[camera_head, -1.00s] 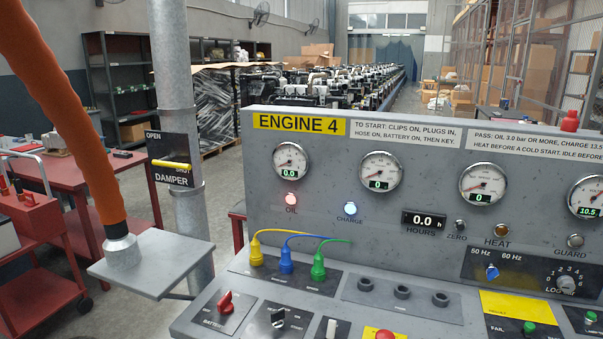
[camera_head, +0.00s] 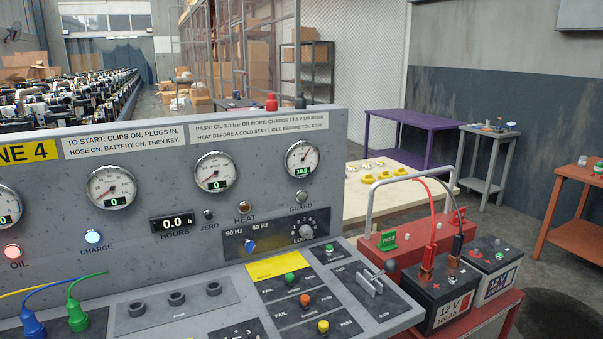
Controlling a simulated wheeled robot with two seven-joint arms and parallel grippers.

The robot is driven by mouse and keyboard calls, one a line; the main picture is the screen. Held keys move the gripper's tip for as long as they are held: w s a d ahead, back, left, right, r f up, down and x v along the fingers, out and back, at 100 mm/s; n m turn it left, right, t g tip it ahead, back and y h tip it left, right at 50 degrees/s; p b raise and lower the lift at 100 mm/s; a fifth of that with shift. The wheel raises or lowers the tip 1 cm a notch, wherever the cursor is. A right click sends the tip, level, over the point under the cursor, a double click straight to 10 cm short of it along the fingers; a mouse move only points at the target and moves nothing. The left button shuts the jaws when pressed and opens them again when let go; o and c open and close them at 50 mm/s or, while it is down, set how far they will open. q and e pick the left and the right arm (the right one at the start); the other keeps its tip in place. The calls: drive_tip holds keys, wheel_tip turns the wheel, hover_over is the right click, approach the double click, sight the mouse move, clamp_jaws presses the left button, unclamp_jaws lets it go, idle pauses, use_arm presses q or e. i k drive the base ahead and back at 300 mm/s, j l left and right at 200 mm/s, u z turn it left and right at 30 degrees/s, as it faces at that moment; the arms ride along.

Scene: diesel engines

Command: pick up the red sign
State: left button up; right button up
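I cannot make out a red sign in this view. A small green sign (camera_head: 388,240) stands on the red battery cart to the right of the control panel; its lettering is too small to read surely. Neither of my grippers is in view, and no arm of mine shows.
The grey engine control panel (camera_head: 140,255) fills the front left. The red cart (camera_head: 487,318) carries two batteries, one labelled 12 V (camera_head: 440,292), with red and black cables. Behind are a pale table (camera_head: 395,202), a purple table (camera_head: 412,118), a grey stand (camera_head: 490,131) and an orange table (camera_head: 572,178).

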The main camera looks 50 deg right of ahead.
sight(455, 221)
drive_tip(key=z, duration=2.45)
drive_tip(key=i+l+z, duration=0.2)
drive_tip(key=i+z, duration=0.55)
drive_tip(key=i, duration=0.15)
drive_tip(key=i+l+z, duration=0.15)
drive_tip(key=i+z, duration=0.15)
drive_tip(key=i, duration=0.4)
drive_tip(key=i+z, duration=0.3)
drive_tip(key=i, duration=0.35)
drive_tip(key=i+l+u, duration=0.1)
drive_tip(key=i+u, duration=0.35)
drive_tip(key=i+l+u, duration=0.25)
drive_tip(key=i+u, duration=0.15)
drive_tip(key=i, duration=0.15)
drive_tip(key=i+l+u, duration=0.1)
drive_tip(key=i+u, duration=0.2)
drive_tip(key=u, duration=0.15)
drive_tip(key=i+l+u, duration=0.2)
drive_tip(key=u, duration=0.2)
drive_tip(key=i+l+u, duration=0.3)
drive_tip(key=u, duration=0.15)
